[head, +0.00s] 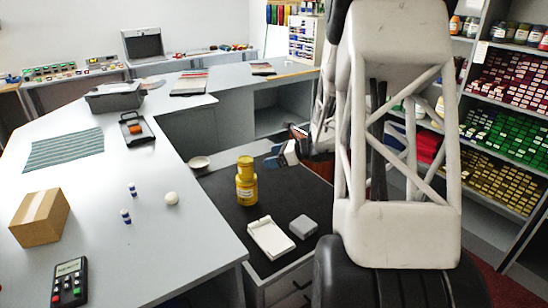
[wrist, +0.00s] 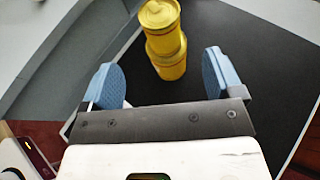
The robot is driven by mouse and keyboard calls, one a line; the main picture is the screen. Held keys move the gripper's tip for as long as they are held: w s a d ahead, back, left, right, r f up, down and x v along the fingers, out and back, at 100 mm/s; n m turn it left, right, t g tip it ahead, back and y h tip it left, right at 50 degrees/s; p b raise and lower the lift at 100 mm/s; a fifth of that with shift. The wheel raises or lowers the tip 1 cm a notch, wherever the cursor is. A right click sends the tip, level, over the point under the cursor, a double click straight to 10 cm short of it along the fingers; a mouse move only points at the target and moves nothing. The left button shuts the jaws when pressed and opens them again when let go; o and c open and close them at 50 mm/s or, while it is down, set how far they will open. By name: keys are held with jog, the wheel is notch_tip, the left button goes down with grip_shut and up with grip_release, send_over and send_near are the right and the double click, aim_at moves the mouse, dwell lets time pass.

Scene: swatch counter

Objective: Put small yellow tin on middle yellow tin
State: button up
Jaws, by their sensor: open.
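Yellow tins stand in an upright stack on the black mat. The small yellow tin (head: 245,164) is on top, and it also shows in the wrist view (wrist: 159,15). Below it is a wider yellow tin with a label (head: 246,192), seen in the wrist view (wrist: 167,56) too. I cannot tell clearly whether the lower part is one tin or two. My gripper (head: 288,152) is open and empty, to the right of the stack and apart from it in the head view. In the wrist view its blue fingers (wrist: 161,62) are spread, with the stack in the gap beyond them.
A white tray-like object (head: 270,238) and a grey box (head: 303,227) lie on the black mat (head: 300,185) in front of the stack. A small bowl (head: 198,162) sits behind left.

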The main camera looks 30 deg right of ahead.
jog(key=shift+a, duration=0.1)
jog(key=s+a+r+n+g+h, duration=0.1)
jog(key=s+a+r+n+g, duration=0.5)
jog(key=a, duration=0.6)
jog(key=s+a+r+n+g, duration=0.1)
jog(key=s+a+r+n, duration=0.3)
jog(key=s+a+n, duration=0.6)
jog(key=s+a+r+n+h, duration=0.1)
jog(key=s+a+n+h, duration=0.3)
jog(key=s, duration=0.7)
jog(key=s+a+r+n+h, duration=0.2)
jog(key=s+a+n, duration=0.4)
jog(key=s, duration=0.5)
jog(key=shift+a+n+g+h, duration=0.3)
jog(key=shift+a+n+h, duration=0.05)
jog(key=shift+n+h, duration=0.5)
